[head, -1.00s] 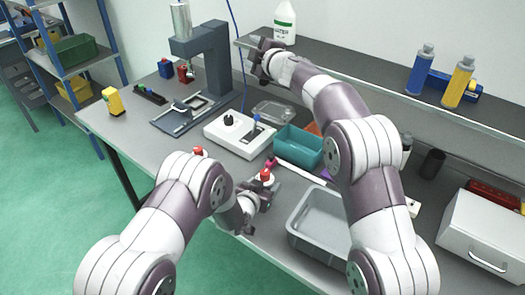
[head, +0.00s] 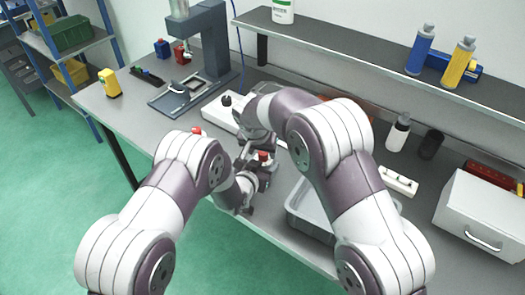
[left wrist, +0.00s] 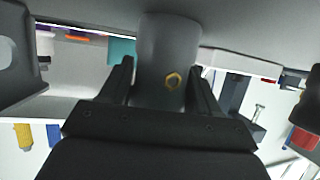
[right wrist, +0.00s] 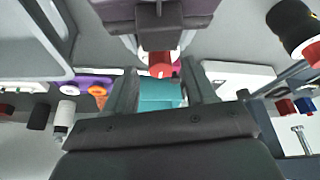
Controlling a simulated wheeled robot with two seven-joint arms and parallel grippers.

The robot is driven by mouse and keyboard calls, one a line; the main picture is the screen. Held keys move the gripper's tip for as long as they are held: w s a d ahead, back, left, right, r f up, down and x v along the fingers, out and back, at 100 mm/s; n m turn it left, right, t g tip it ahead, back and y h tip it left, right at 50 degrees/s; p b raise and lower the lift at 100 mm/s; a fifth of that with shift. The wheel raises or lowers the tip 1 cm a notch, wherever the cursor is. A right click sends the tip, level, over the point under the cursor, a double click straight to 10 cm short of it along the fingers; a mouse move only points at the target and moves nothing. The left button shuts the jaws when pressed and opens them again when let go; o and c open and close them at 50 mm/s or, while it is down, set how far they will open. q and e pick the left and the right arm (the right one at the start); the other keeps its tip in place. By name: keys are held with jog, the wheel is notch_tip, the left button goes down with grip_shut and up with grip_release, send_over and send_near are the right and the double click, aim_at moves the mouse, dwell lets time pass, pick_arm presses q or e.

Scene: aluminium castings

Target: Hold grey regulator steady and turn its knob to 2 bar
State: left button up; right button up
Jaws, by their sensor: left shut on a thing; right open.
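The grey regulator (left wrist: 168,55) is a grey cylinder with a brass hex port, seen between my left fingers in the left wrist view. My left gripper (head: 257,181) is shut on its body near the table's front edge. Its red knob (head: 263,155) shows above the left gripper in the head view. In the right wrist view the red knob (right wrist: 160,66) lies ahead of the gap between my right fingers. My right gripper (right wrist: 160,80) is open and appears apart from the knob. The scale marks are not readable.
A second red-topped item (right wrist: 311,52) with a dark body stands nearby; its red top (head: 197,131) shows behind my left arm. A grey bin (head: 298,222) stands to the right, partly behind my right arm. A white box (head: 218,108) and grey press (head: 212,45) are behind.

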jog(key=shift+x, duration=0.9)
grip_shut()
jog(key=shift+m+h, duration=0.3)
jog(key=shift+m, duration=0.5)
grip_release()
jog(key=shift+r, duration=0.15)
jog(key=v, duration=1.1)
jog(key=shift+a+r, duration=0.15)
jog(key=shift+r, duration=0.2)
